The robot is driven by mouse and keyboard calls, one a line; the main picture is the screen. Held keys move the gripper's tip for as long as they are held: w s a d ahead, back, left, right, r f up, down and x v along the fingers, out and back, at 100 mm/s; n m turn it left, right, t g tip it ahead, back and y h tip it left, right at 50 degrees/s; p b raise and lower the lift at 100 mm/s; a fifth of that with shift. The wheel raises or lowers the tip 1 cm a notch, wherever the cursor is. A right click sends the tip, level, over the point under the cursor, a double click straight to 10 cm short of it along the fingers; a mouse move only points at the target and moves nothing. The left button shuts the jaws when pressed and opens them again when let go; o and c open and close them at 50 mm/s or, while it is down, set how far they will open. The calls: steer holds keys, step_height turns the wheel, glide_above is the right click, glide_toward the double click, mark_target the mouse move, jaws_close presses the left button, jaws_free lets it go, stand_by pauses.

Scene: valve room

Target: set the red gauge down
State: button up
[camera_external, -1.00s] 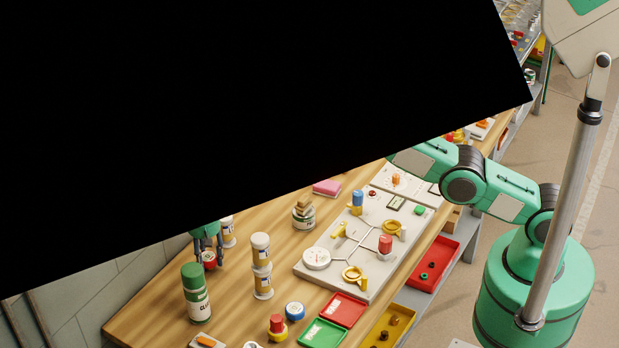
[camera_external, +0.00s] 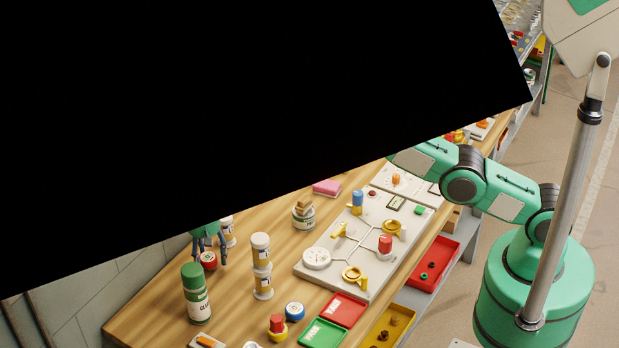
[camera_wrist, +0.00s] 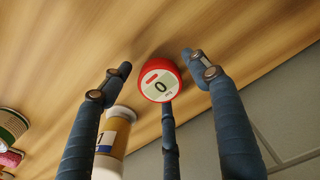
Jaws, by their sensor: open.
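The red gauge (camera_wrist: 160,82) has a red rim and a pale face with a "0" and a red mark. In the wrist view it sits on the wooden bench top between the spread fingers of my gripper (camera_wrist: 157,72). A finger stands apart from it on the left and on the right, and a third finger lies below it in the picture. In the external view the gauge (camera_external: 208,260) is at the far left of the bench, under my open gripper (camera_external: 208,254).
A green-capped canister (camera_external: 196,293) stands in front of the gauge. A white-and-yellow jar (camera_wrist: 113,143) is close to my left finger in the wrist view. A valve board (camera_external: 330,275) lies farther right.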

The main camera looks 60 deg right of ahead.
mark_target(208, 257)
step_height(208, 257, up, 12)
stand_by(0.6)
stand_by(0.5)
